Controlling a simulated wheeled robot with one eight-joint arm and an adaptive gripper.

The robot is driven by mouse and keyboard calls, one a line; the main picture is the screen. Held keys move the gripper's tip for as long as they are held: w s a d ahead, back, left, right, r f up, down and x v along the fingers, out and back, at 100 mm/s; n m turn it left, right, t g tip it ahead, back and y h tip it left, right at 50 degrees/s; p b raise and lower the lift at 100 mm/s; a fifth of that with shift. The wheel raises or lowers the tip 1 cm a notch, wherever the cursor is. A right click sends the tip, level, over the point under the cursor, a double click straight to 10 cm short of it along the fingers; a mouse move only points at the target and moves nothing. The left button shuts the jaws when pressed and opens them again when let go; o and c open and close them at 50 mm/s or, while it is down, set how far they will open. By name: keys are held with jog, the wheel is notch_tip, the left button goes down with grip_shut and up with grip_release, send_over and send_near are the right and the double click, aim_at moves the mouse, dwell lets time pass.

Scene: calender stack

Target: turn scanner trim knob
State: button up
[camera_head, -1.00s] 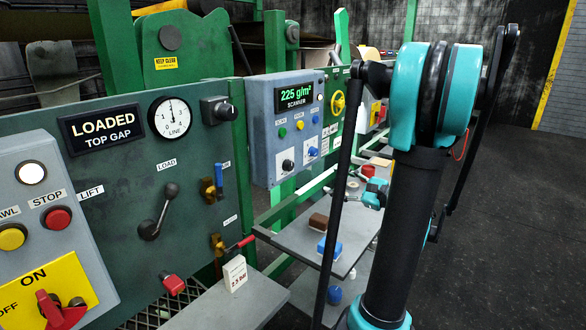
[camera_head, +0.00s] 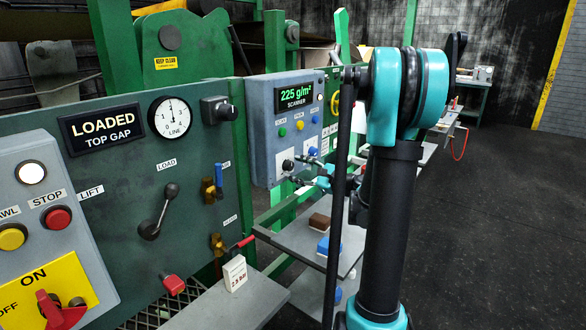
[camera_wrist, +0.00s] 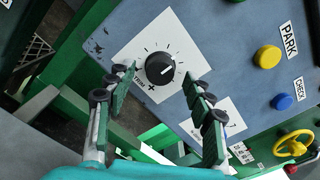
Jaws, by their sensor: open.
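The scanner trim knob (camera_wrist: 160,68) is black and round with a white pointer line, on a white scale plate in the wrist view. In the head view the knob (camera_head: 288,165) sits low on the grey scanner box (camera_head: 258,120), whose display reads 225 g/m². My gripper (camera_wrist: 158,88) is open, with one finger on each side of the knob and a gap to it on both sides. In the head view my gripper (camera_head: 303,174) is at the lower right of the box, partly hidden by my arm.
Yellow (camera_wrist: 268,57) and blue (camera_wrist: 282,102) buttons are on the panel beside the knob. A yellow handwheel (camera_wrist: 291,146) is at the lower right of the wrist view. Below the box, a shelf holds a brown block (camera_head: 319,221) and a blue-and-white block (camera_head: 328,246).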

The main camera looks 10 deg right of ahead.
jog(key=shift+x, duration=1)
jog(key=c, duration=1.2)
